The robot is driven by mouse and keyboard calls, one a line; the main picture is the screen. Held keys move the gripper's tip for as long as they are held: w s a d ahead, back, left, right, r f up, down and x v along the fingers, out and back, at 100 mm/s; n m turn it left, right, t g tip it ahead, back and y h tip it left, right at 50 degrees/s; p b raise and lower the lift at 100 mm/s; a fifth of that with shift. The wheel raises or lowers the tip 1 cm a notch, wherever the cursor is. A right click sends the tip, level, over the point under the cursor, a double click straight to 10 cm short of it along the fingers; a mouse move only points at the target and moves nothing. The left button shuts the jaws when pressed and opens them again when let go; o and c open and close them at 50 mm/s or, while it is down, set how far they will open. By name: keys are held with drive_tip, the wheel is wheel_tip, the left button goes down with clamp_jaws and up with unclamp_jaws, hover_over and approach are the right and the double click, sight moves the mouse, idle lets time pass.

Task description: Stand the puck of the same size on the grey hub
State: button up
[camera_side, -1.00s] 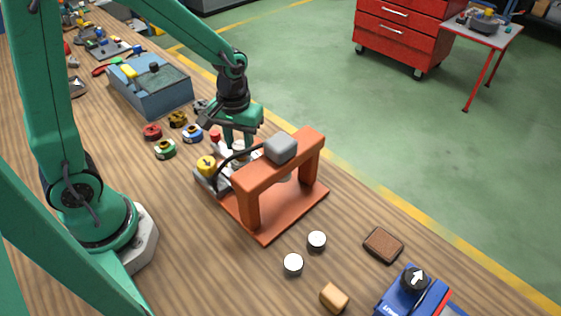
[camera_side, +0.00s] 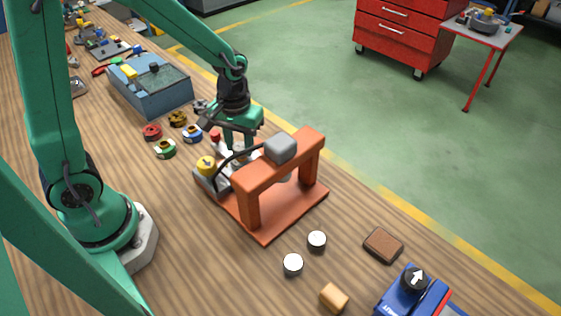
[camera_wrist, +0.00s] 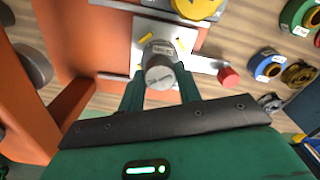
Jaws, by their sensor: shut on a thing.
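My gripper (camera_side: 236,147) points down behind the orange frame in the side view. In the wrist view its two green fingers (camera_wrist: 160,88) are shut on a grey puck (camera_wrist: 160,76) with dark print on its round face. Just beyond the puck is a grey cylinder with a printed label (camera_wrist: 161,51), in line with it over a pale grey plate; it looks like the grey hub. I cannot tell whether puck and hub touch. Two white-topped pucks (camera_side: 293,264) (camera_side: 317,240) stand on the table in front of the frame.
The orange frame (camera_side: 248,205), with a grey block (camera_side: 281,149) on its beam, stands close beside my gripper. A yellow button (camera_side: 206,165) and a red-tipped lever (camera_wrist: 228,76) are near. Several coloured rings (camera_side: 165,149) lie left.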

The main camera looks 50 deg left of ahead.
drive_tip(key=o, duration=1.6)
drive_tip(key=shift+c, duration=0.2)
drive_tip(key=shift+r, duration=0.25)
drive_tip(key=shift+r, duration=3.25)
